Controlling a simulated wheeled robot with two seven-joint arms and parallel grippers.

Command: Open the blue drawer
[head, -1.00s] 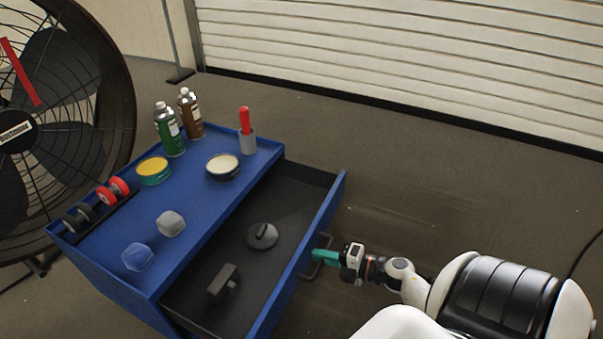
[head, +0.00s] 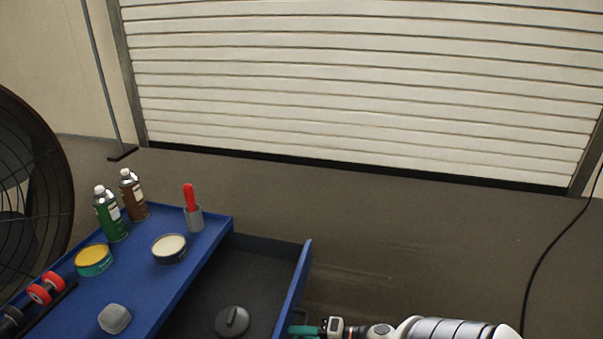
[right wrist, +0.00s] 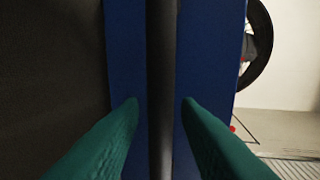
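The blue drawer (head: 293,290) is pulled well out from the blue cart (head: 182,290). Its dark inside (head: 262,262) shows, and its near part is cut off by the bottom edge of the head view. My right gripper (head: 303,331) is at the outer side of the drawer front. In the right wrist view a dark vertical bar, seemingly the handle (right wrist: 161,70), runs between its two green fingers (right wrist: 160,112) in front of the blue face. A narrow gap shows on each side, so the fingers look open around the bar. My left gripper is not in view.
A round black lid-like object (head: 232,320) lies in the drawer. On the cart stand a green can (head: 110,215), a brown can (head: 132,197), a cup with a red handle (head: 194,216) and tins. A fan (head: 35,180) is left. The floor (head: 430,250) right of the drawer is clear.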

